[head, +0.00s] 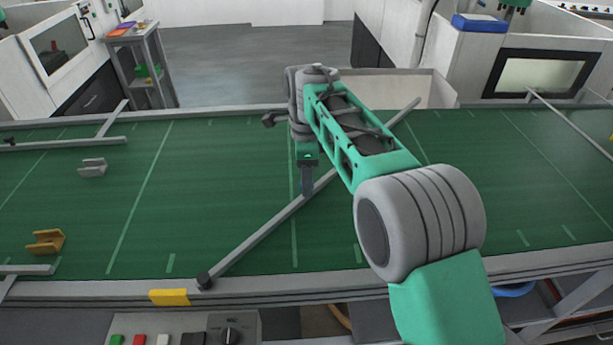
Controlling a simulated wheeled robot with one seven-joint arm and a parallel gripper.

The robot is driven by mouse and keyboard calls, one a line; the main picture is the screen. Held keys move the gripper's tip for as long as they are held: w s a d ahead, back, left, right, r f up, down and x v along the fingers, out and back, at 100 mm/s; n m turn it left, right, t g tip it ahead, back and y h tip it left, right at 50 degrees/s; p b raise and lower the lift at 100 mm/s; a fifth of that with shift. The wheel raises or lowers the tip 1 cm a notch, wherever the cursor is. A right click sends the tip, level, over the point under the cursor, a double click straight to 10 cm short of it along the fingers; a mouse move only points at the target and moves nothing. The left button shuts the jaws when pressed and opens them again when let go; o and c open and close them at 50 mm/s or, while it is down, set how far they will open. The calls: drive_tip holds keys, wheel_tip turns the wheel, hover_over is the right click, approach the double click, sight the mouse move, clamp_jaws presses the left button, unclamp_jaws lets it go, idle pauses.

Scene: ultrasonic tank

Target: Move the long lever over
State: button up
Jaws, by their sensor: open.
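The long lever (255,240) is a thin grey bar lying diagonally across the green conveyor belt. Its near end is at a dark pivot (205,281) on the belt's front rail. Its far end (410,108) points to the back right, beyond my arm. My gripper (306,190) points down at the middle of the lever, and its fingers overlap the bar in the picture. I cannot tell whether they touch it or straddle it. The gripper is open. My forearm hides part of the lever right of the gripper.
A grey bracket (92,167) and a brown bracket (46,242) lie on the belt (190,190) at the left. Other grey bars (70,142) reach over the belt's edges. A yellow block (169,297) sits on the front rail. The belt between the lever and the brackets is clear.

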drive_tip(key=shift+f, duration=0.45)
clamp_jaws()
idle(0.3)
idle(0.8)
